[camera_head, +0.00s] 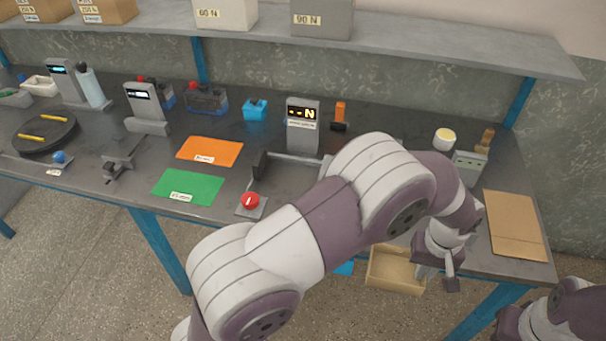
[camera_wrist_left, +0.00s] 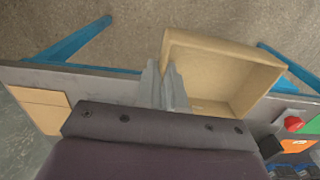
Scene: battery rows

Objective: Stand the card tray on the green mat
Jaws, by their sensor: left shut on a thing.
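The tan card tray (camera_head: 396,272) hangs in the air beyond the front edge of the bench, over the floor, with its open side showing. My left gripper (camera_head: 447,282) is shut on it at one wall. In the left wrist view the fingers (camera_wrist_left: 166,88) are close together on the near-left wall of the tray (camera_wrist_left: 262,58). The green mat (camera_head: 188,187) lies flat and bare on the bench to the left, apart from the tray. My right gripper is out of view; only part of that arm shows at the bottom right.
A red button (camera_head: 250,201) on a small base stands right of the green mat. An orange mat (camera_head: 209,151) lies behind it. A force gauge (camera_head: 303,125) stands mid-bench. A flat cardboard sheet (camera_head: 515,225) lies at the right end. A shelf (camera_head: 430,45) runs above the back.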

